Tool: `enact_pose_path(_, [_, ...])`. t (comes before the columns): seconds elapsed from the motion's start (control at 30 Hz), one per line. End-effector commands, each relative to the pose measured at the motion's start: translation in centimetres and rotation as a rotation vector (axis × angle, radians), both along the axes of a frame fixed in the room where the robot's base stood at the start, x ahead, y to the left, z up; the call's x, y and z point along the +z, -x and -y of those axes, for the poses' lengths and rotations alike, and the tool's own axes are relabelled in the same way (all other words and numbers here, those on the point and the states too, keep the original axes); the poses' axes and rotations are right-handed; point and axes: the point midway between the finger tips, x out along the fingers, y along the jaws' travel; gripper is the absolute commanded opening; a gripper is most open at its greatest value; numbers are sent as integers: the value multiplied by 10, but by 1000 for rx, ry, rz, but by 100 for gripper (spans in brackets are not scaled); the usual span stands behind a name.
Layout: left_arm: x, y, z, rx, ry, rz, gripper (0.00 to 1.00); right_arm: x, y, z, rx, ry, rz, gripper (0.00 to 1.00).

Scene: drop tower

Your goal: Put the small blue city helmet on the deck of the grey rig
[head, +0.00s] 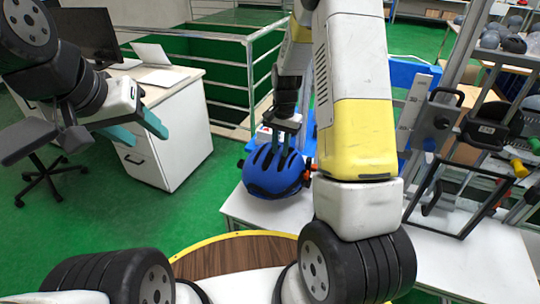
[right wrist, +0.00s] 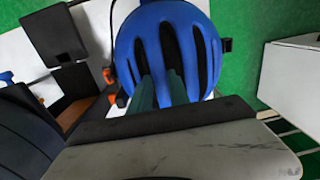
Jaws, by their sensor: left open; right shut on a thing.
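The blue helmet (head: 273,176), with dark vents, is at the left end of a white table (head: 330,238) in the head view. My right gripper (head: 279,150) comes down onto its top and is shut on it. The right wrist view shows the helmet (right wrist: 168,38) with the teal fingers (right wrist: 161,90) at its vents. Whether it touches the table is unclear. The grey rig (head: 455,62), with metal posts, stands at the right; I cannot make out its deck clearly. My left gripper (head: 142,132) is open and empty at the left, well away from the helmet.
A black rectangular frame (head: 462,212) and a dark piece with a yellow handle (head: 519,168) are at the right. Several helmets (head: 491,38) lie on a back shelf. A white desk (head: 170,150) and railing (head: 250,70) stand left.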

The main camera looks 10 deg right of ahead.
Motion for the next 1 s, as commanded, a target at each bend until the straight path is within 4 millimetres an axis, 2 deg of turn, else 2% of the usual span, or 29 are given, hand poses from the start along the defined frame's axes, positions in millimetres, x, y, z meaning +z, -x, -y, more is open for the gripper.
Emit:
enact_pose_path(0.1, [0, 0, 0, 0, 0, 0, 50, -19, 0, 0, 0, -1, -1, 0])
enact_pose_path(0.27, [0, 0, 0, 0, 0, 0, 50, -30, 0, 0, 1, 0, 0, 0])
enact_pose_path(0.5, [0, 0, 0, 0, 0, 0, 50, -61, 0, 0, 1, -1, -1, 0])
enact_pose_path(0.8, [0, 0, 0, 0, 0, 0, 50, -63, 0, 0, 2, 0, 2, 0])
enact_pose_path(0.83, [0, 0, 0, 0, 0, 0, 50, -63, 0, 0, 2, 0, 1, 28])
enact_pose_path(0.9, [0, 0, 0, 0, 0, 0, 50, -63, 0, 0, 2, 0, 1, 42])
enact_pose_path(1.0, [0, 0, 0, 0, 0, 0, 50, -63, 0, 0, 2, 0, 1, 44])
